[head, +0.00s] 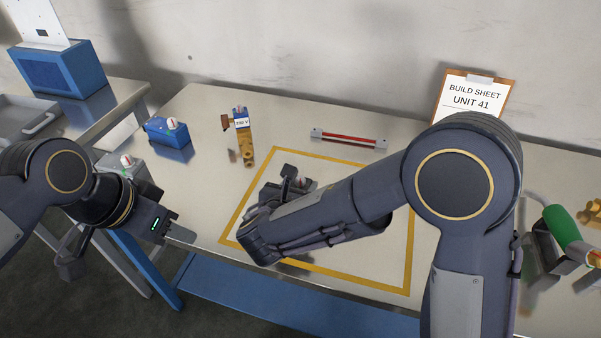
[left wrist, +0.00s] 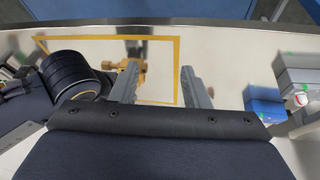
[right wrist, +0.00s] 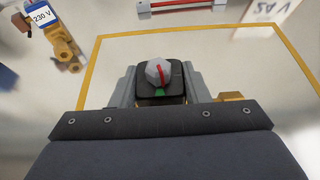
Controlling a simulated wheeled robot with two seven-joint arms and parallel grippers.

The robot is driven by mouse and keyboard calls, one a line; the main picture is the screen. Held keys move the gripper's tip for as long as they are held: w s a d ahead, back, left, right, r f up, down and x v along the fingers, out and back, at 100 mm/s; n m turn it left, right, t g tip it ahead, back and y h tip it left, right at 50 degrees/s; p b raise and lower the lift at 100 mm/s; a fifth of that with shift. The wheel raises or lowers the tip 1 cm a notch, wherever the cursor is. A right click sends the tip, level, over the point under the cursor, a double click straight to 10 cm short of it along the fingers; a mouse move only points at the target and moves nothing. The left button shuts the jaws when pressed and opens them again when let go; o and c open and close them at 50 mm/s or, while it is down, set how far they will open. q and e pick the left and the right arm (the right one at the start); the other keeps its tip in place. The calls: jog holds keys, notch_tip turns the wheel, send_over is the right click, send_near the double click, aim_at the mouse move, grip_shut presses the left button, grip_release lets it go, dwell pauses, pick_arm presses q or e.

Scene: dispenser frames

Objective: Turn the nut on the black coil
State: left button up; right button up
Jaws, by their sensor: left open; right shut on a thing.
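The black coil (right wrist: 160,98) is between the fingers of my right gripper (right wrist: 160,86), which is shut on its sides. My left gripper (head: 126,248) is open and empty at the table's front left. The left wrist view shows brass (left wrist: 140,76) beyond its fingers.
A blue coil (head: 160,131) and a grey coil (head: 112,162) stand at the left. A brass valve with a 230 V tag (head: 241,124) stands outside the yellow square (head: 345,167). A red bar (head: 348,139) lies behind. A green-handled tool (head: 562,228) is at the right.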

pick_arm(q)
jog(key=w+d+r+m+g+y, duration=0.1)
jog(key=w+d+r+m, duration=0.2)
jog(key=w+d+m, duration=0.15)
jog(key=w+d+r+m+g, duration=0.1)
jog(key=w+d+r+m, duration=0.25)
jog(key=w, duration=0.25)
jog(key=m+g+y, duration=0.2)
jog(key=m, duration=0.6)
send_near(301, 178)
notch_tip(301, 178, down, 8)
jog(key=shift+s+d+f, duration=0.1)
jog(key=shift+s+f, duration=0.05)
jog(key=shift+f, duration=0.1)
grip_shut()
